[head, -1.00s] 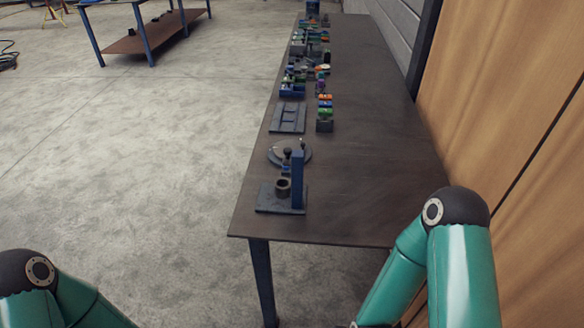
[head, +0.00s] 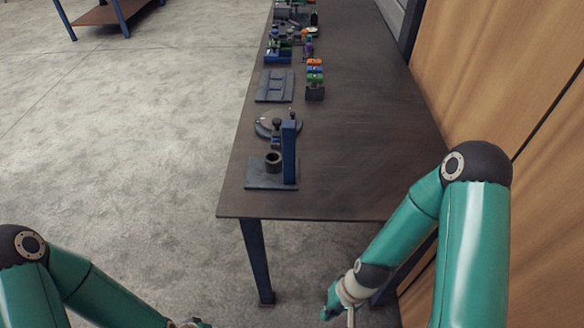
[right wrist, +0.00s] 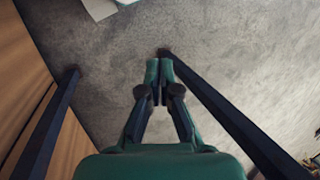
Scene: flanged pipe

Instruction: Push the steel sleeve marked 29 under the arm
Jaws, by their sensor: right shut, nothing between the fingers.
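A short dark steel sleeve (head: 273,160) stands upright on the grey base plate (head: 258,182) near the bench's front end in the head view. No mark on it is legible. A blue upright post (head: 289,160) stands on the same plate, just right of the sleeve. A small knobbed part shows behind the sleeve; I cannot tell which piece is the arm. My right gripper (right wrist: 159,68) is shut and empty in the right wrist view, low beside the bench legs and away from the sleeve.
The dark bench top (head: 350,160) is clear right of the fixture. A round disc (head: 263,130), a slotted plate (head: 274,86) and several coloured blocks (head: 315,72) lie farther back. A wooden wall (head: 480,70) runs along the right. A bench leg (head: 256,265) stands below the front edge.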

